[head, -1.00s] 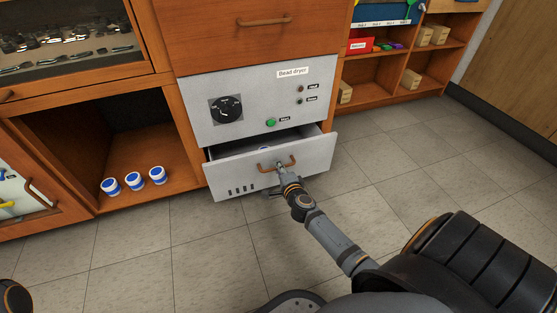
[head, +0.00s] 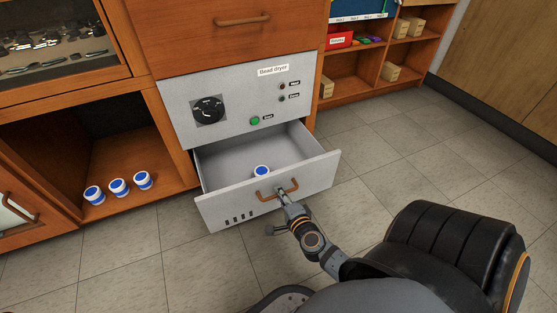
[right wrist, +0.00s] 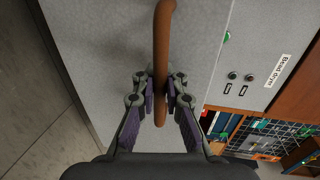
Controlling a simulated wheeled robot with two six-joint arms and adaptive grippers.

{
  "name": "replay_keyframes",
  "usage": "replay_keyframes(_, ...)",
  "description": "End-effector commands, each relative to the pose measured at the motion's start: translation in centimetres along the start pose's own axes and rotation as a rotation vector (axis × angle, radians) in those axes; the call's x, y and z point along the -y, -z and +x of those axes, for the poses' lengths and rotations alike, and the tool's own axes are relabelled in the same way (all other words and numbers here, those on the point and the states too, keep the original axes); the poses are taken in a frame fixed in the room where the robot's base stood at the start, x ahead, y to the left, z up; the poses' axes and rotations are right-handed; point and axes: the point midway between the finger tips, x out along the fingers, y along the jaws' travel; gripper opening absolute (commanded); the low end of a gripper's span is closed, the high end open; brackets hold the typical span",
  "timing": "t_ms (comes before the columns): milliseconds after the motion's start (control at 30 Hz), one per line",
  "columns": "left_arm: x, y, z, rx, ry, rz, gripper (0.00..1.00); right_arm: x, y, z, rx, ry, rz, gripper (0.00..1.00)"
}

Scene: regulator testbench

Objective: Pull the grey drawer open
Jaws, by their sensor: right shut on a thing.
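The grey drawer (head: 225,212) of the bead dryer stands well out from its housing in the head view, its inside showing. A blue and white jar (head: 262,171) sits inside it, close behind the front panel. My right gripper (head: 281,192) is at the brown handle (head: 264,196) on the drawer front. In the right wrist view, the fingers of my right gripper (right wrist: 160,92) are shut on the handle bar (right wrist: 163,45), one on each side. My left gripper is not in view.
The bead dryer panel (head: 235,95) has a black dial and a green button (head: 254,121). Several blue and white jars (head: 119,186) stand in the open cubby at left. Tiled floor (head: 365,150) is clear right of the drawer.

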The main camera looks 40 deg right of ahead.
Motion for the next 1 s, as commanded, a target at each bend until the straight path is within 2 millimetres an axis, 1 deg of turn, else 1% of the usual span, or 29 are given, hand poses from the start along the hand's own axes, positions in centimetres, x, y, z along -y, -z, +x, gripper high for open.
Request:
replay_keyframes(200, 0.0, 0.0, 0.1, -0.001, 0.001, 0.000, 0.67, 0.1, 0.1, 0.0, -0.003, 0.002, 0.000, 0.00)
replay_keyframes(233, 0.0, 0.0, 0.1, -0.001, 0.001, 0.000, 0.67, 0.1, 0.1, 0.0, -0.003, 0.002, 0.000, 0.11)
replay_keyframes(400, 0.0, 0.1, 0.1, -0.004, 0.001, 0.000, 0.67, 0.1, 0.0, 0.0, -0.002, 0.001, 0.000, 0.33)
replay_keyframes(667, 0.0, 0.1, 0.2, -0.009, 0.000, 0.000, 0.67, 0.0, 0.0, 0.0, -0.001, 0.000, 0.000, 0.33)
replay_keyframes(733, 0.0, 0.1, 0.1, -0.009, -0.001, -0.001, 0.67, 0.0, 0.0, -0.3, -0.001, -0.001, 0.000, 0.33)
replay_keyframes(767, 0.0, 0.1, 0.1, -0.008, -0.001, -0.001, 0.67, -0.1, 0.0, -0.6, -0.001, -0.002, 0.000, 0.33)
replay_keyframes(867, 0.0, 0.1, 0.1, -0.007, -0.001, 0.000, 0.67, -0.1, 0.0, -2.2, -0.001, -0.004, -0.001, 0.33)
replay_keyframes(1000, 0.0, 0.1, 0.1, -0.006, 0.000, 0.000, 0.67, -0.2, 0.1, -5.8, -0.002, -0.005, -0.001, 0.33)
